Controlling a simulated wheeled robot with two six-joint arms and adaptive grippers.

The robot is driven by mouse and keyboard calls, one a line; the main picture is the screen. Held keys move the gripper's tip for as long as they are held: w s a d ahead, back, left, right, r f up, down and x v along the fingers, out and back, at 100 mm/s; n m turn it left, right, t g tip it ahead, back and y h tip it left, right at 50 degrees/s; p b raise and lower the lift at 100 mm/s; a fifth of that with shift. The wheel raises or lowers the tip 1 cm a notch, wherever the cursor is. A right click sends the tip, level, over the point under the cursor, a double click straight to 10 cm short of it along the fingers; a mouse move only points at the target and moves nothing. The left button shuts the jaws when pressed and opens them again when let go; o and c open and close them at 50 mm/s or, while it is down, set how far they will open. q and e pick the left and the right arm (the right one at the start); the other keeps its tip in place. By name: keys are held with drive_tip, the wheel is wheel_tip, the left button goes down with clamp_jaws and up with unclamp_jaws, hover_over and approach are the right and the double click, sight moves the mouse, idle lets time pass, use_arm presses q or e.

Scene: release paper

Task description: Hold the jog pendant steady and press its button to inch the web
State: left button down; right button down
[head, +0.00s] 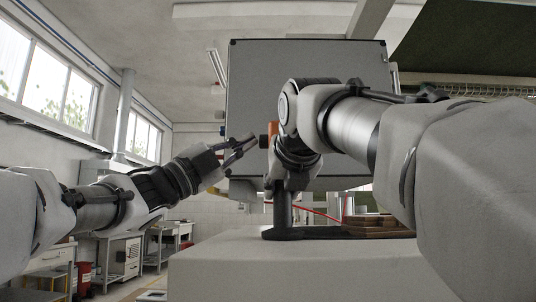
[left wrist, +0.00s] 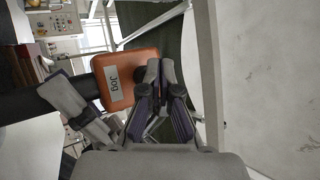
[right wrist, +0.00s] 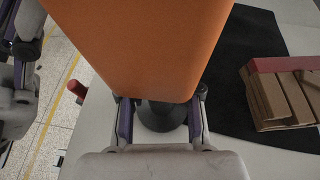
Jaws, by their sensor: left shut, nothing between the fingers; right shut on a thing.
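The jog pendant is an orange box with a white "Jog" label in the left wrist view (left wrist: 126,70). A small orange strip of it shows in the head view (head: 272,130), and its orange side fills the top of the right wrist view (right wrist: 140,40). My right gripper (right wrist: 162,101) is shut on the pendant, one finger at each side. My left gripper (head: 248,146) is shut and empty, its tips close to the pendant's left side. In the left wrist view the left fingertips (left wrist: 154,66) overlap the pendant's edge. I cannot tell whether they touch it or the button.
A black post (head: 283,212) stands on the pale worktop (head: 250,265) below the right gripper. Brown wooden blocks (right wrist: 285,97) with a red edge lie on a dark mat (right wrist: 237,75). A large grey panel (head: 255,85) stands behind the grippers.

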use_arm(q)
drive_tip(key=shift+d, duration=0.4)
idle(2.2)
idle(1.3)
drive_tip(key=shift+a, duration=0.9)
drive_tip(key=shift+a, duration=2.55)
drive_tip(key=shift+a, duration=1.9)
